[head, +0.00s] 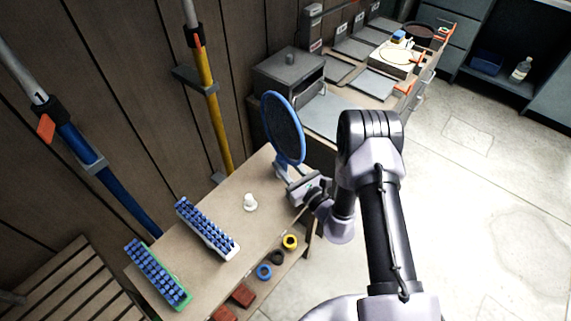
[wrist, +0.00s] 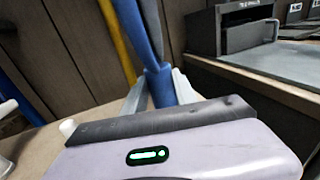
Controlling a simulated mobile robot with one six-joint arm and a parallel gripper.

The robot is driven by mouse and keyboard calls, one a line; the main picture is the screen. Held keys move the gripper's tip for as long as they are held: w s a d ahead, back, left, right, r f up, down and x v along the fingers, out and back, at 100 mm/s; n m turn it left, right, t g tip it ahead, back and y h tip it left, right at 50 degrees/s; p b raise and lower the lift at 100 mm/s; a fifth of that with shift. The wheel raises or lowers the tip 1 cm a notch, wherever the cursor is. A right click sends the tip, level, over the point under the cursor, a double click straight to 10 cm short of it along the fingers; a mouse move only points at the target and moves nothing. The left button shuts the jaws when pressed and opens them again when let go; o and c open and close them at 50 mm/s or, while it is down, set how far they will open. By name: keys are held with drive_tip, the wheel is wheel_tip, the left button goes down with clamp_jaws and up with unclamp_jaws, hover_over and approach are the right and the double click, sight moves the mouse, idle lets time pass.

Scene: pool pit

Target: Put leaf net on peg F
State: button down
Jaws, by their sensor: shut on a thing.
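The leaf net has a blue oval rim (head: 301,151) with dark mesh (head: 283,128). It stands upright above the wooden table in the head view. My gripper (head: 286,182) is shut on its short blue handle, which also shows between the fingers in the wrist view (wrist: 160,84). The net's upper part is cut off in the wrist view. Small pale labels (head: 316,46) run along the back wall above the far counter, too small to read. I cannot tell which place is peg F.
Two blue-bristled brushes (head: 207,228) (head: 157,273) and a white knob-like piece (head: 250,202) lie on the table (head: 193,280). A grey box (head: 289,72) stands on the far counter. Poles (head: 210,90) lean at the wall. Floor is open right.

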drive_tip(key=shift+f+b, duration=0.3)
drive_tip(key=shift+f, duration=0.1)
drive_tip(key=shift+f+b, duration=0.4)
drive_tip(key=shift+f, duration=0.05)
idle(0.4)
drive_tip(key=shift+c, duration=2.1)
unclamp_jaws()
